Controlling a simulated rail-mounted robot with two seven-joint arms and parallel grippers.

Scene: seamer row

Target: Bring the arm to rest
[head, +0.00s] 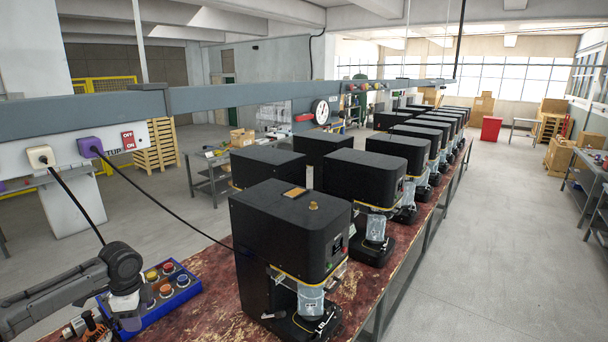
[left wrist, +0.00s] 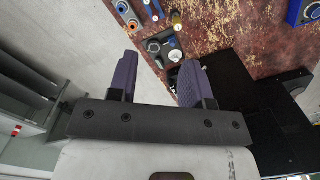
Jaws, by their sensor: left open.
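My left arm (head: 60,297) comes in at the lower left of the head view, over the left end of the red-brown worn bench (head: 205,295). Its dark wrist joint and white end part are beside the blue button box. The fingers are hard to make out there. In the left wrist view my left gripper (left wrist: 157,78) has two purple fingers spread apart with nothing between them. Pale floor shows between the fingers, with the bench edge just beyond. My right arm and gripper are not in view.
A blue box with coloured buttons (head: 165,284) stands close beside my left wrist. A black seamer (head: 290,235) heads a long row on the bench. A purple plug (head: 90,147) has a black cable hanging across the bench. The right aisle floor (head: 500,230) is clear.

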